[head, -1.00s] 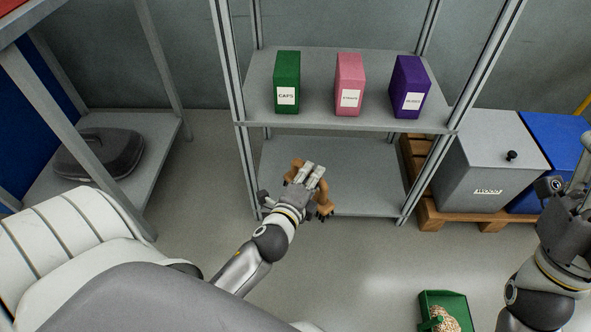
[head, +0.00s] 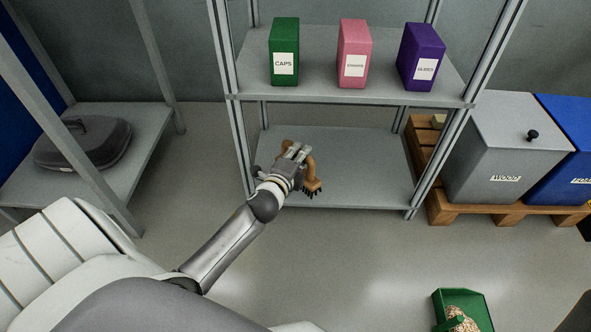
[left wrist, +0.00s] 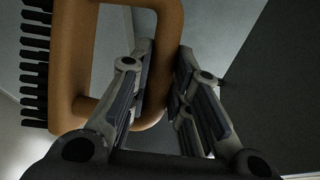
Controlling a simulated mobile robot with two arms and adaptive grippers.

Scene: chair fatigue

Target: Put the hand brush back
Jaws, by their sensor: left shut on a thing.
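The hand brush (head: 312,180) has an orange-brown looped handle and black bristles. My left gripper (head: 294,152) is shut on its handle in the head view, in front of the lower shelf (head: 355,160) of the metal rack. In the left wrist view the brush (left wrist: 72,70) shows its bristles pointing left, and the fingers of my left gripper (left wrist: 160,85) close around one side of the loop. I cannot tell if the brush touches the shelf. My right gripper is not in view.
The upper shelf holds a green box (head: 284,52), a pink box (head: 354,53) and a purple box (head: 421,57). A grey bin (head: 510,150) and a blue bin (head: 565,150) stand on a pallet at right. A green dustpan (head: 462,312) lies on the floor. The lower shelf looks bare.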

